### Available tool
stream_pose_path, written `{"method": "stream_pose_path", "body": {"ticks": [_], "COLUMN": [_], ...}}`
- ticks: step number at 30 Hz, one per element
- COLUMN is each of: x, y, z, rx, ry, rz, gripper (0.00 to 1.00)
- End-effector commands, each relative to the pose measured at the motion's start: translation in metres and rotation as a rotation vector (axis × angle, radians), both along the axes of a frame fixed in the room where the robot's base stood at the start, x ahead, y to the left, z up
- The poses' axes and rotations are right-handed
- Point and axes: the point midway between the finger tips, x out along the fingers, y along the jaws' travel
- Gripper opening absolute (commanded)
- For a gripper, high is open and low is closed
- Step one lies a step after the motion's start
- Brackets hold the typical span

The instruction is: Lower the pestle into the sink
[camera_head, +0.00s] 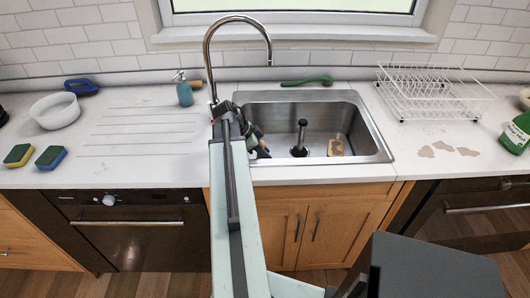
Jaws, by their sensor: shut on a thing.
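The steel sink (352,118) is set into the white counter in the middle of the head view. My gripper (258,146) is over the left part of the sink basin, pointing away from me. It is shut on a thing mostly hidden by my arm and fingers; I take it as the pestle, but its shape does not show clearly. A dark upright rod (301,134) stands in the basin to the right of my gripper, apart from it, near a dark round spot. I cannot tell what this rod is.
A brown block (335,147) is in the sink's right part. The tap (208,62) rises behind my arm. A green-handled tool (307,81) lies behind the sink. A white dish rack (430,95) stands right, a soap bottle (184,92) left.

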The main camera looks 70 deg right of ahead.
Motion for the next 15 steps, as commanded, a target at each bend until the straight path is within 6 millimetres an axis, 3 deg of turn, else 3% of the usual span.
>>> {"method": "stream_pose_path", "body": {"ticks": [15], "x": [0.0002], "y": [0.0], "z": [-0.0086], "rx": [0.0], "ry": [0.0], "rz": [0.0], "gripper": [0.0]}}
